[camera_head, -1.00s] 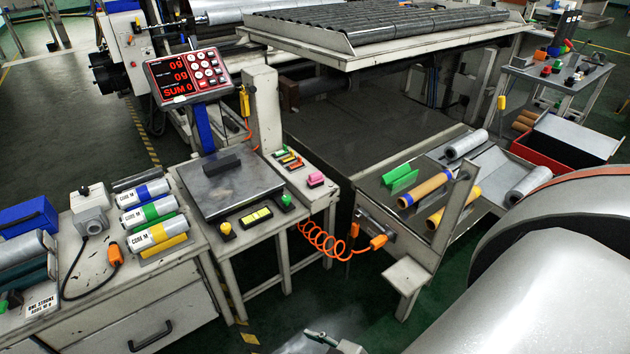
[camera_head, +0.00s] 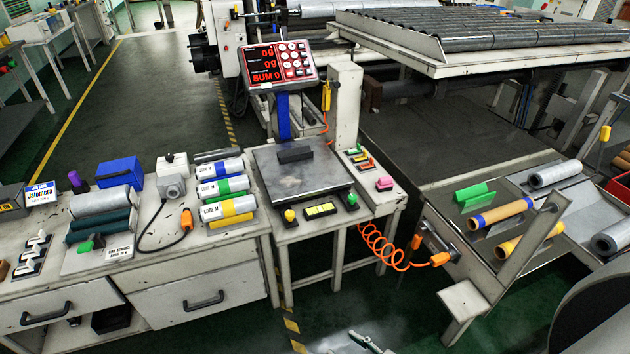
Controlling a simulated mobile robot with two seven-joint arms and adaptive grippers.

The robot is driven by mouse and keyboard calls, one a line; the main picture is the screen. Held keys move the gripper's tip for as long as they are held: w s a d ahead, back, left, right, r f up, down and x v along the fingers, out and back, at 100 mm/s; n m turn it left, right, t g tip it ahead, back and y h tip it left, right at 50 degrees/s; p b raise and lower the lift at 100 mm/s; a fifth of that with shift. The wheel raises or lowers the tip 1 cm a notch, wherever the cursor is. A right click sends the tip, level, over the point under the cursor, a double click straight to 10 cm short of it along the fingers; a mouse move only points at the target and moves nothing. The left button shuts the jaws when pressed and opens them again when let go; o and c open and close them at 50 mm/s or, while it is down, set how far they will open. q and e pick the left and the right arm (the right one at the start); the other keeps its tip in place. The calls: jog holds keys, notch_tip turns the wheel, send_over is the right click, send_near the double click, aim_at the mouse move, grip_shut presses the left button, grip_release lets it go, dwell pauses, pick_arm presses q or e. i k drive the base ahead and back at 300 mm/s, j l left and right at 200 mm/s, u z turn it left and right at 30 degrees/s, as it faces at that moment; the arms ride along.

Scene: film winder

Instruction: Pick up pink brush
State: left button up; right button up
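A small pink block-like item (camera_head: 385,183) lies at the front right end of the side ledge beside the scale (camera_head: 302,187). It is the only pink thing I make out, and it is too small to tell for certain that it is the brush. A small metal part (camera_head: 364,343), perhaps the tip of my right gripper, shows at the bottom edge, well below and apart from the pink item. Its fingers cannot be made out. My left gripper is not in view.
Green, orange and other small items (camera_head: 362,160) lie behind the pink one. A coiled orange cable (camera_head: 380,250) hangs below the ledge. Core rolls (camera_head: 228,208) lie on the left bench. A tray table with rolls (camera_head: 500,217) stands right, with a gap of floor between.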

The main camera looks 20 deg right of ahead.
aim_at(385, 184)
jog(key=i+l+z, duration=0.15)
jog(key=i+l, duration=0.5)
jog(key=i, duration=0.15)
